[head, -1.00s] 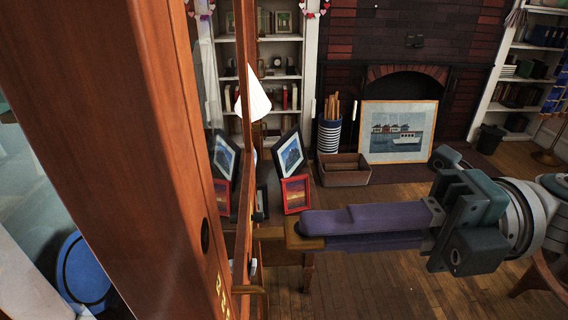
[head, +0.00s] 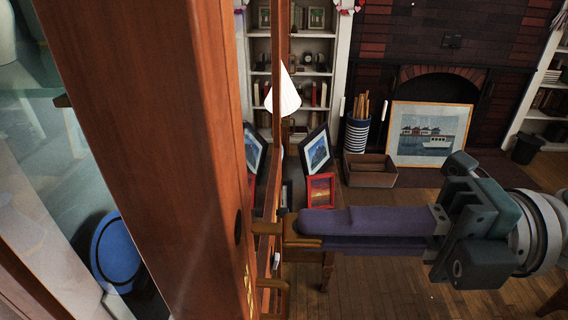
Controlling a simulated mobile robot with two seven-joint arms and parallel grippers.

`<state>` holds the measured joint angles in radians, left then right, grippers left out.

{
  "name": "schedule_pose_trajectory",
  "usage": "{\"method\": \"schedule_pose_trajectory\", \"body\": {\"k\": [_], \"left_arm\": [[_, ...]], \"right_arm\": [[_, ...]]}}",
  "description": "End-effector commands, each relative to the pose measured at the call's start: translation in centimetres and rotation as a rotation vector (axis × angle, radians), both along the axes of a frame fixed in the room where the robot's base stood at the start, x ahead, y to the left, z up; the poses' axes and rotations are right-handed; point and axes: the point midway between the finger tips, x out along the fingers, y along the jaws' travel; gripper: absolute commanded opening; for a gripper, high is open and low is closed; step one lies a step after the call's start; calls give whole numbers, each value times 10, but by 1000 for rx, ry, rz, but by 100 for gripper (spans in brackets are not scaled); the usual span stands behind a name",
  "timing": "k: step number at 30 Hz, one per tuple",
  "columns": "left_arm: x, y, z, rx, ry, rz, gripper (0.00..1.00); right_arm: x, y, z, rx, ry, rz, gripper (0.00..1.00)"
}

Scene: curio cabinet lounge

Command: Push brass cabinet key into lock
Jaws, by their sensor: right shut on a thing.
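The wooden cabinet (head: 150,130) fills the left of the head view, with a tall upright of reddish wood. A dark oval fitting (head: 238,226), perhaps the lock, sits on its edge. My right gripper (head: 305,232) comes in from the right with long purple fingers. It is shut on the brass cabinet key (head: 291,236), which shows at the fingertips and points left toward the cabinet. The fingers hide part of the key. I cannot tell whether its tip touches the cabinet or enters the lock. My left gripper is not in view.
Behind the fingers stand a red-framed picture (head: 320,191) and a dark-framed picture (head: 316,150). A brown box (head: 369,179), a striped bin (head: 357,135) and a large boat picture (head: 430,133) stand farther back. A blue round thing (head: 112,252) shows at lower left. Wooden floor (head: 400,290) is open below the gripper.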

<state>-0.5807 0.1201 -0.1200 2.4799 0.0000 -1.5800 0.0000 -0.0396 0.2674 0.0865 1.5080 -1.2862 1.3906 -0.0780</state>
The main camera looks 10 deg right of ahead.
Motion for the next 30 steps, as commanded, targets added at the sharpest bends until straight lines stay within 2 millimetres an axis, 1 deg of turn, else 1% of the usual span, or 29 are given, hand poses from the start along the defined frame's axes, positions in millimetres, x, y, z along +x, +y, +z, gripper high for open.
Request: {"method": "schedule_pose_trajectory", "body": {"k": [14, 30], "left_arm": [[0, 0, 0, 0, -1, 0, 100], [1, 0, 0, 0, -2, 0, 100]], "right_arm": [[0, 1, 0, 1, 0, 0, 0], [5, 16, 1, 1, -1, 0, 0]]}}
